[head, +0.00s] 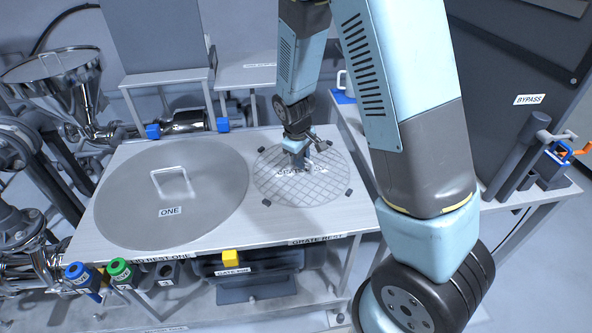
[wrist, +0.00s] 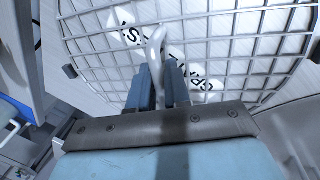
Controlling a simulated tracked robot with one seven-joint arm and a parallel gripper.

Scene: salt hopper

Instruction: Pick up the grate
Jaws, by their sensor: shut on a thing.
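The grate (head: 318,186) is a round wire mesh disc on the white worktop, over a printed label. In the wrist view the grate (wrist: 232,40) fills the upper part, with a pale upright loop handle (wrist: 156,45) near its middle. My gripper (head: 302,160) reaches down from above to the grate's centre. In the wrist view its two blue-grey fingers (wrist: 160,75) are shut on the handle. Whether the grate touches the surface below cannot be told. My arm hides part of the grate's centre in the head view.
A large round lid (head: 125,205) marked ONE, with a loop handle, lies left of the grate. A steel funnel (head: 50,68) and pipes stand at far left. Blue and green knobs (head: 121,268) and a yellow block (head: 230,256) sit along the front edge. A dark BYPASS panel (head: 520,70) stands right.

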